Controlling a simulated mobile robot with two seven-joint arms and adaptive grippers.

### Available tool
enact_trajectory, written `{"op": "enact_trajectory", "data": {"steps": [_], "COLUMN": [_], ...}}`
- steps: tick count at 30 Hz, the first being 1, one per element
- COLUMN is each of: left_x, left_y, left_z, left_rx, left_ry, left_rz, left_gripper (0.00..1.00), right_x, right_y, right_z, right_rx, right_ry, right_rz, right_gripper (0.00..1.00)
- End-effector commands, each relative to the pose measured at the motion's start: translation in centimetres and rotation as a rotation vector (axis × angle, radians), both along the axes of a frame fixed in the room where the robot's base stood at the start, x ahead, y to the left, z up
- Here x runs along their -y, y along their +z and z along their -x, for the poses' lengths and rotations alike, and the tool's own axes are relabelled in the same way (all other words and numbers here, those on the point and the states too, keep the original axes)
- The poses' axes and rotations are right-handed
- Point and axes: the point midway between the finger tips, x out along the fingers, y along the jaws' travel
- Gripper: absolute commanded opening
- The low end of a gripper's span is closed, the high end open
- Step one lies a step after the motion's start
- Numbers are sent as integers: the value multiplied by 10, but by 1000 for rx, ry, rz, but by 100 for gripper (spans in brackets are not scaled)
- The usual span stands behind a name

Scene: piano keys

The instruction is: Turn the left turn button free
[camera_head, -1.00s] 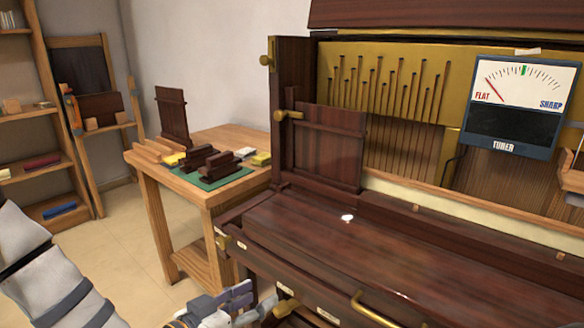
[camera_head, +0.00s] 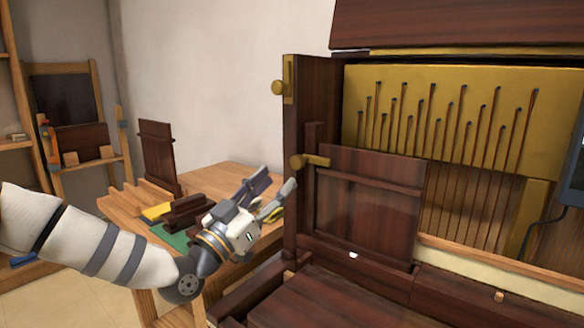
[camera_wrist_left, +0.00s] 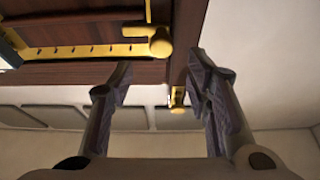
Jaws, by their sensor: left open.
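A brass turn button (camera_head: 310,161) sits on the piano's left post and reaches sideways over the top left edge of a dark wooden panel (camera_head: 370,205). In the left wrist view, brass fittings show ahead of the open fingers (camera_wrist_left: 160,78): a larger one (camera_wrist_left: 152,42) above and a smaller one (camera_wrist_left: 177,96) between the fingers. My right gripper is out of view.
A wooden side table (camera_head: 235,172) with dark blocks on a green mat stands behind my left arm. The piano's closed dark lid (camera_head: 320,300) lies below the panel. A brass pin plate (camera_head: 450,105) with strings is to the right.

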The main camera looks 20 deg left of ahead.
Motion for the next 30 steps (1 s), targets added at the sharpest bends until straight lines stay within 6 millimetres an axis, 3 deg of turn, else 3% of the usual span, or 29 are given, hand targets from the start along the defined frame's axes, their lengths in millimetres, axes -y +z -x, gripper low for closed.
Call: {"op": "enact_trajectory", "data": {"steps": [3, 9, 18, 20, 24, 30], "left_x": [10, 18, 20, 20, 19, 19], "left_y": [9, 21, 23, 23, 23, 23], "left_z": [-25, -50, -54, -54, -54, -54], "left_rx": [-1, -3, -4, -4, -4, -4], "left_ry": [0, 1, 0, 0, 0, 0], "left_rz": [-3, -1, 1, 1, 1, 3], "left_gripper": [45, 45, 45, 33, 2, 0], "right_x": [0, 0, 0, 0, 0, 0], "right_y": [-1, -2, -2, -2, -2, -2], "right_z": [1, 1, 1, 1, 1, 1], "right_rx": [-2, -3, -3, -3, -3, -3], "right_ry": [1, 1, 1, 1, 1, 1], "right_rz": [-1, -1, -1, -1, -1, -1], "right_gripper": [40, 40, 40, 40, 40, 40]}}
